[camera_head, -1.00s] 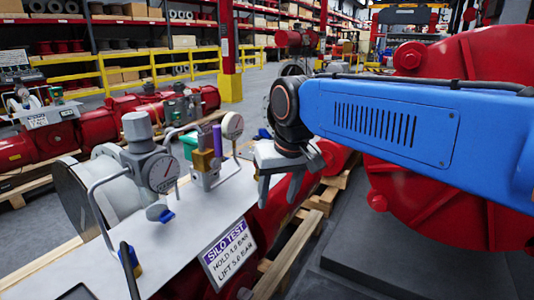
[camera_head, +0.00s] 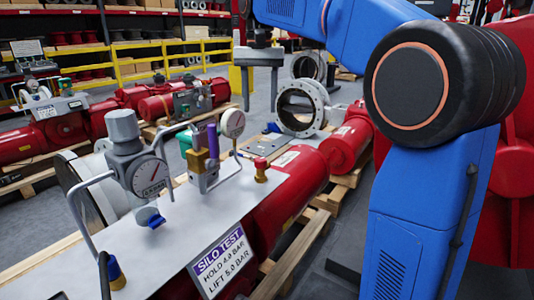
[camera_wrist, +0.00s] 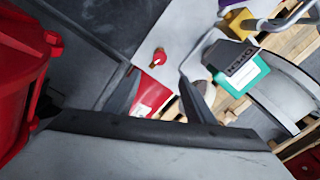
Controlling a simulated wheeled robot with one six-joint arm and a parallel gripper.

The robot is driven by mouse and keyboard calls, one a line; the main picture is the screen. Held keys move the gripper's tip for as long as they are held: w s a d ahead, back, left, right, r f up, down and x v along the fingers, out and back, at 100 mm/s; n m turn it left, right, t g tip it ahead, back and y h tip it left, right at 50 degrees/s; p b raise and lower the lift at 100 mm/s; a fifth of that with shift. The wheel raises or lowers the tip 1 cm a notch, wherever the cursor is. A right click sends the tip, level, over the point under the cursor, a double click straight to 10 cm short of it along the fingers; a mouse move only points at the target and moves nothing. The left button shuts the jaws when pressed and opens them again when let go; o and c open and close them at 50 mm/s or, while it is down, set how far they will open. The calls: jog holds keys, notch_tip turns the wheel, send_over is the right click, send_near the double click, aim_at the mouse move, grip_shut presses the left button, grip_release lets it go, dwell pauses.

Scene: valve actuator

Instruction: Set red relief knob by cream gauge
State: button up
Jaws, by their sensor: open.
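A brass block with a purple cylinder (camera_head: 212,140) stands left of the gauge. A larger dial gauge (camera_head: 150,175) on a grey regulator is farther left. A "SILO TEST" sign (camera_head: 222,262) leans at the plate's front edge. A green box (camera_wrist: 243,78) lies to the right in the wrist view.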

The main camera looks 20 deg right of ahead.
send_near(260, 159)
notch_tip(260, 159, down, 8)
jog(key=shift+s+f, duration=0.1)
jog(key=shift+f, duration=0.1)
dwell(0.5)
jog(key=c, duration=1.1)
